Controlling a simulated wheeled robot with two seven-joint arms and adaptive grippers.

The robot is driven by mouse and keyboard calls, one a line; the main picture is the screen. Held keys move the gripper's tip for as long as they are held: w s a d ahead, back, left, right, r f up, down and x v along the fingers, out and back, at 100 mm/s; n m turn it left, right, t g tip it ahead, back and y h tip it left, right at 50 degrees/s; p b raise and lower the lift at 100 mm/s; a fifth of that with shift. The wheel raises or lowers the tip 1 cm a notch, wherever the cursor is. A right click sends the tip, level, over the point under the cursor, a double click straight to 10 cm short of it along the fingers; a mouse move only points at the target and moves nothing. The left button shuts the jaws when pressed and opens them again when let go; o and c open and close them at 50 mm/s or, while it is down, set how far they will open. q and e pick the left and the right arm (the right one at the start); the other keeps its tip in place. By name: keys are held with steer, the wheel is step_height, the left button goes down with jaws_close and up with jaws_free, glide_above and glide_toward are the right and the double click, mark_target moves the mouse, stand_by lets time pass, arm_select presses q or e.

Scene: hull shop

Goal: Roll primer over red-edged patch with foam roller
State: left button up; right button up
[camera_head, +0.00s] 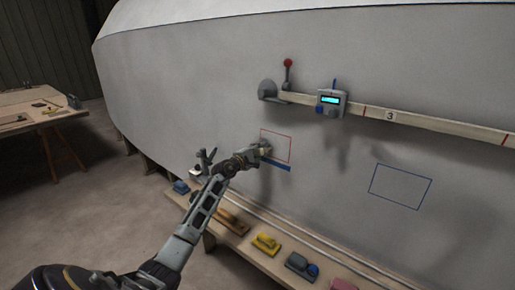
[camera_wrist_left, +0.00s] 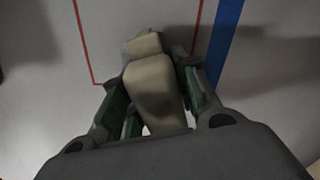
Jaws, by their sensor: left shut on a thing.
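The red-edged patch (camera_head: 280,146) is outlined on the pale grey hull, with a blue strip (camera_head: 276,165) along its lower edge. My left gripper (camera_head: 259,152) is at the patch's lower left. It is shut on a cream-coloured tool (camera_wrist_left: 153,85), which has a wide body and a narrower block at its far end. In the left wrist view the tool lies between two red lines, with the blue strip (camera_wrist_left: 218,40) to the right. I cannot tell whether the tool is the foam roller or whether it touches the hull. My right gripper is not in view.
A low plank (camera_head: 225,238) below the hull carries a yellow block (camera_head: 265,243), a grey-blue tool (camera_head: 301,266) and other items. A blue-edged patch (camera_head: 400,187) is to the right. A batten (camera_head: 435,122) with a display box (camera_head: 331,101) crosses above. A worktable (camera_head: 40,113) stands far left.

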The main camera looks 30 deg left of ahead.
mark_target(268, 152)
arm_select(q)
steer(key=shift+d, duration=0.5)
steer(key=shift+d+p, duration=0.15)
steer(key=shift+p, duration=0.25)
steer(key=shift+s+d+r+p, duration=0.1)
steer(key=shift+d+p, duration=0.5)
steer(key=shift+p, duration=0.05)
steer(key=shift+d+p, duration=0.55)
steer(key=shift+d, duration=0.15)
steer(key=shift+d, duration=0.1)
steer(key=shift+s+d+p, duration=0.1)
steer(key=shift+d+p, duration=0.45)
steer(key=shift+p, duration=0.15)
steer(key=shift+d+p, duration=0.6)
steer(key=shift+d, duration=0.15)
